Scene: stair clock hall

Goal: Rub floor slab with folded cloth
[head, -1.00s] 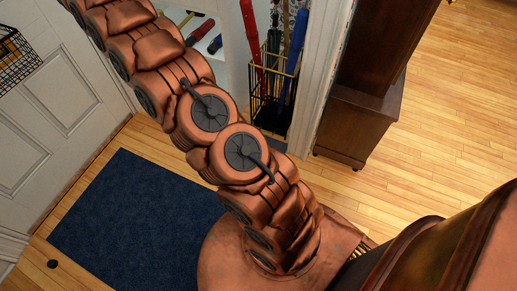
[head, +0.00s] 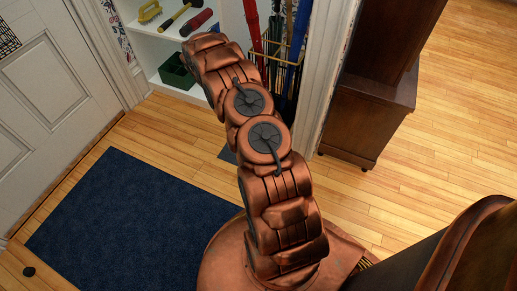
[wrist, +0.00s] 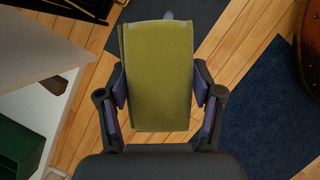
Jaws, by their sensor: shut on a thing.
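My gripper (wrist: 160,74) is shut on an olive-green folded cloth (wrist: 158,100), one finger at each side edge in the wrist view. Beyond and partly under the cloth in that view lies a dark grey floor slab (wrist: 207,14). A pale grey mark (wrist: 168,15) shows at the cloth's far edge. I cannot tell whether the cloth touches the slab. In the head view only a small dark corner of the slab (head: 227,155) shows beside my arm. My arm hides the gripper and cloth there.
A navy mat (head: 130,220) lies left of my arm. A white shelf (head: 150,50) with a green box (head: 177,73) and brushes stands behind. A wire stand (head: 290,75) holds long-handled things beside the door frame. A dark wooden cabinet (head: 362,125) stands right. Bare floorboards surround these.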

